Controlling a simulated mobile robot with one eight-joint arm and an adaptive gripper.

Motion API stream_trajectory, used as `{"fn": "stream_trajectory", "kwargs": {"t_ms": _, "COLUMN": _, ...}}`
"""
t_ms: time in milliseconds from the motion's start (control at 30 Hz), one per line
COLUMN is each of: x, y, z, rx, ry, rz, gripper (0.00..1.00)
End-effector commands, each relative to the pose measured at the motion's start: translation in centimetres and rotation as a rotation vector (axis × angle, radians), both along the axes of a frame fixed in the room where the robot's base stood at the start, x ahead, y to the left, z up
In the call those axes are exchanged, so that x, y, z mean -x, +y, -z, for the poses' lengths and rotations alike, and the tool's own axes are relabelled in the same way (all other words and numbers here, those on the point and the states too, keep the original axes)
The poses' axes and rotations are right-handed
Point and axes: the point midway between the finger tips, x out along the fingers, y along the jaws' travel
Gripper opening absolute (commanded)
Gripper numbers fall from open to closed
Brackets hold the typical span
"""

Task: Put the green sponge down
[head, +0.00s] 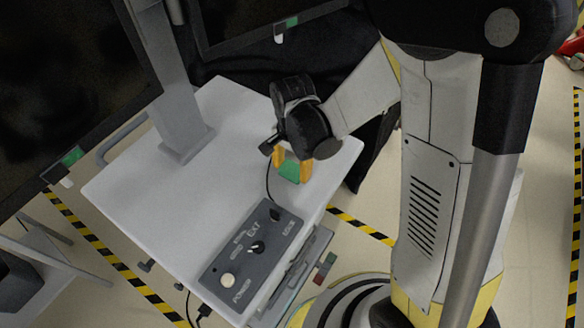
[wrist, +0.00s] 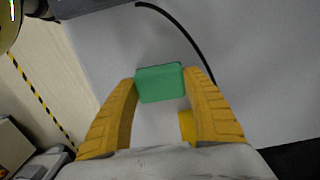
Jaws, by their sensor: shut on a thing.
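The green sponge (wrist: 160,84) is a small block between the two yellow fingers of my gripper (wrist: 162,90) in the wrist view. The fingers touch its left and right sides, and my gripper is shut on it. In the head view, the sponge (head: 290,172) shows below my gripper (head: 291,166), over the right part of the white cart top (head: 160,215). I cannot tell whether its underside touches the cart top.
A grey control box (head: 250,252) with knobs stands on the cart's front edge, and a black cable (head: 268,185) runs from it near the sponge. A monitor stand (head: 185,140) rises at the back left. The cart top's left-middle is clear.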

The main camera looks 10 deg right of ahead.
Motion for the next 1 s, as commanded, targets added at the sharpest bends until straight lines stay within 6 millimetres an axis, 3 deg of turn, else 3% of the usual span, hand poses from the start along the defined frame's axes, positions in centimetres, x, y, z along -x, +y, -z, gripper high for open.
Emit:
{"fn": "stream_trajectory", "kwargs": {"t_ms": 33, "x": 0.0, "y": 0.0, "z": 0.1, "rx": 0.0, "ry": 0.0, "rz": 0.0, "gripper": 0.65}}
{"fn": "stream_trajectory", "kwargs": {"t_ms": 100, "x": 0.0, "y": 0.0, "z": 0.0, "rx": 0.0, "ry": 0.0, "rz": 0.0, "gripper": 0.78}}
{"fn": "stream_trajectory", "kwargs": {"t_ms": 467, "x": 0.0, "y": 0.0, "z": -0.5, "rx": 0.0, "ry": 0.0, "rz": 0.0, "gripper": 0.78}}
{"fn": "stream_trajectory", "kwargs": {"t_ms": 1000, "x": -0.1, "y": -0.1, "z": -11.0, "rx": 0.0, "ry": 0.0, "rz": 0.0, "gripper": 0.78}}
